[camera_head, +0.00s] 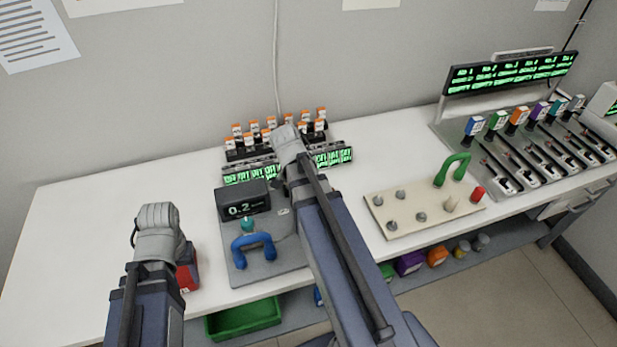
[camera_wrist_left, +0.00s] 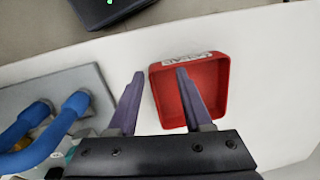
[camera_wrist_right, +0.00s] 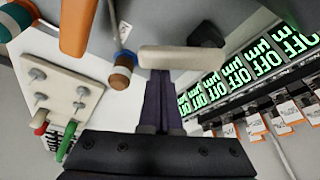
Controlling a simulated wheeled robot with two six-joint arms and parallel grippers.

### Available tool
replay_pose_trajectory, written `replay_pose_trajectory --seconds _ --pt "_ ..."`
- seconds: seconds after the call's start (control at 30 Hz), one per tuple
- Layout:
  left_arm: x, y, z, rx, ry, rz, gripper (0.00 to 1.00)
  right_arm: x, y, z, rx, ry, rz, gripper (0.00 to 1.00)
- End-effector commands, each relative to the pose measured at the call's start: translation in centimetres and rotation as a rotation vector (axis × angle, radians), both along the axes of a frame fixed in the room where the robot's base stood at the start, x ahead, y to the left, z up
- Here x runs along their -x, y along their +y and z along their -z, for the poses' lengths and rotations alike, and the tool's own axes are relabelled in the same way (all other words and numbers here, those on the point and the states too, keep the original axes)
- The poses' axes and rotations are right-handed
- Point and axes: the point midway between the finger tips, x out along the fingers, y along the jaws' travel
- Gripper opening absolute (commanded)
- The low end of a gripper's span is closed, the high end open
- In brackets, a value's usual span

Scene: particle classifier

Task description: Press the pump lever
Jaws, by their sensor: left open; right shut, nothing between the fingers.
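A pale lever-like bar (camera_wrist_right: 180,58) lies just ahead of my right fingertips in the right wrist view; I cannot tell for sure that it is the pump lever, or whether they touch. My right gripper (camera_wrist_right: 160,78) is shut with nothing between its fingers. In the head view it (camera_head: 288,142) is behind the "0.2" display unit (camera_head: 243,201), its fingertips hidden. A blue looped handle (camera_head: 252,245) stands on the grey base in front of that unit. My left gripper (camera_wrist_left: 160,75) is open and empty, above or beside a red tray (camera_wrist_left: 218,90).
A beige board (camera_head: 410,226) with grey knobs and a green looped handle (camera_head: 453,169) stands to the right. Orange-topped vials and green-lit "OFF" displays (camera_head: 334,156) are at the back. A lane machine (camera_head: 520,150) stands far right.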

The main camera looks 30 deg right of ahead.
Motion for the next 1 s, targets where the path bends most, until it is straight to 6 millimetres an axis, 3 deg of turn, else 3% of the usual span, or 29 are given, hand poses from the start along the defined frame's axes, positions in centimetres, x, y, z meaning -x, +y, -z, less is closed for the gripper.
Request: replay_pose_trajectory --seconds 0.33,1.0 --pt "0.0 0.0 0.0 0.000 0.000 0.000 0.50 0.7 1.7 0.0 -0.001 0.001 0.293 0.00" --pt "0.0 0.0 0.0 0.000 0.000 0.000 0.50 1.1 3.2 0.0 -0.001 -0.001 0.284 0.00"
